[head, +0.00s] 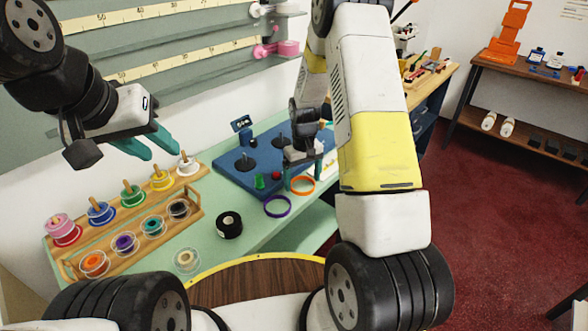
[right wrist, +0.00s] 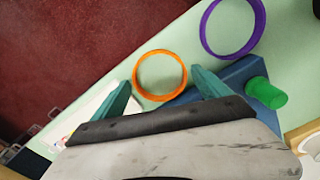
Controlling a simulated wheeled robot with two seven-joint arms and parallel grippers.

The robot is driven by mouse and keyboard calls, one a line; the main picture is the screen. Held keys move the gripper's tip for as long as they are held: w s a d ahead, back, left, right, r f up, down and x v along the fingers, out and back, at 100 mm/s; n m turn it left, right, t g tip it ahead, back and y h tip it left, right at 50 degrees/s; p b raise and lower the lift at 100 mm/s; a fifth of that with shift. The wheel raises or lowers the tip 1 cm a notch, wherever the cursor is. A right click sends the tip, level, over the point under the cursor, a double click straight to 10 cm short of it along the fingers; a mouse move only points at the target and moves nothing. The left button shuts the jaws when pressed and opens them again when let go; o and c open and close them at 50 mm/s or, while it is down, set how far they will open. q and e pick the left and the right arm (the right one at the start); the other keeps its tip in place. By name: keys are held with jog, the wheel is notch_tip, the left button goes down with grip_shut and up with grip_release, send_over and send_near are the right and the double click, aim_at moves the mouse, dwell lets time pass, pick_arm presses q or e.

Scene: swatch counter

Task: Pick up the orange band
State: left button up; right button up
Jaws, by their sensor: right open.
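The orange band (head: 302,193) is a thin ring lying on the light green counter near its front edge, beside the blue board. It also shows whole in the right wrist view (right wrist: 160,97). My right gripper (head: 303,180) is over the band with its teal fingers apart and nothing held. In the right wrist view the right gripper (right wrist: 160,80) has one finger to each side of the band; I cannot tell whether either touches it. My left gripper (head: 162,157) is open and empty, above the spool rack at the left.
A purple band (head: 278,213) lies close to the orange one, and also shows in the wrist view (right wrist: 234,53). A green peg (right wrist: 267,93) stands near the right finger. A black tape roll (head: 229,225) and a wooden spool rack (head: 75,271) are further left.

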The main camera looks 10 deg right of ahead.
jog(key=shift+f, duration=0.4)
jog(key=shift+c, duration=0.5)
jog(key=c, duration=1)
jog(key=shift+r, duration=0.1)
